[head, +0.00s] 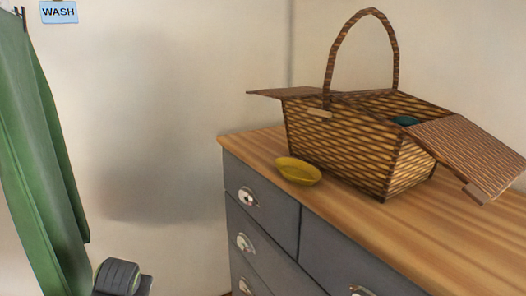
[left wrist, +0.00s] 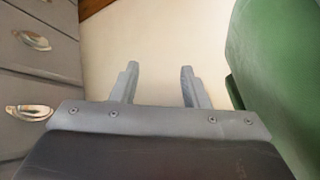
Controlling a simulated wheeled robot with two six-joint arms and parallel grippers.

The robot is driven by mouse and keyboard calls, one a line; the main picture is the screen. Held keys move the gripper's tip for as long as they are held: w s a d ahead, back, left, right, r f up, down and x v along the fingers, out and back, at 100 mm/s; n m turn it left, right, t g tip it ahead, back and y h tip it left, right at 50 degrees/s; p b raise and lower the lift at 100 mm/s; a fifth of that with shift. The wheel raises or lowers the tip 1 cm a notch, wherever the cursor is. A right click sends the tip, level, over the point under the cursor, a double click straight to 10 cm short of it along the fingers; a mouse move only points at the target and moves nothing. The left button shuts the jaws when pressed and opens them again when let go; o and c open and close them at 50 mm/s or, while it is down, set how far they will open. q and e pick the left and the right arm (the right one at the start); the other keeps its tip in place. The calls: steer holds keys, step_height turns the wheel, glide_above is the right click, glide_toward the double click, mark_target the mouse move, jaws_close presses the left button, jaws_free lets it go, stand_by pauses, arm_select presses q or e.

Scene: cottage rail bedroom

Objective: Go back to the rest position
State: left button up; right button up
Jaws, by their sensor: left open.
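My left gripper (left wrist: 160,72) shows in the left wrist view with its two fingers apart and nothing between them. It hangs in the gap between the grey dresser and the green cloth, touching neither as far as I can tell. In the head view only a dark rounded piece, probably of my left arm, shows at the bottom left; the fingers are not seen there. My right gripper is in neither view.
A grey dresser (head: 266,222) with a wooden top carries a wicker basket (head: 335,140), its lid flaps open and something teal inside. Green cloth (head: 45,165) hangs at left near a WASH sign (head: 59,12).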

arm_select(q)
steer(key=s+d+f+g+h, duration=0.1)
steer(key=s+f, duration=0.4)
steer(key=s, duration=0.4)
steer(key=s+f+g, duration=0.1)
steer(key=s+f, duration=0.5)
steer(key=s, duration=0.3)
steer(key=s+d+f+g+h, duration=0.1)
steer(key=s+d, duration=0.1)
steer(key=s, duration=1.6)
step_height(320, 180, down, 25)
steer(key=a+g, duration=0.2)
steer(key=s+d+f, duration=0.1)
steer(key=s+f, duration=1.3)
steer(key=f, duration=0.2)
steer(key=shift+s+d+g+h, duration=0.3)
steer(key=shift+s+g+h, duration=0.1)
steer(key=shift+c, duration=0.5)
steer(key=shift+s, duration=0.1)
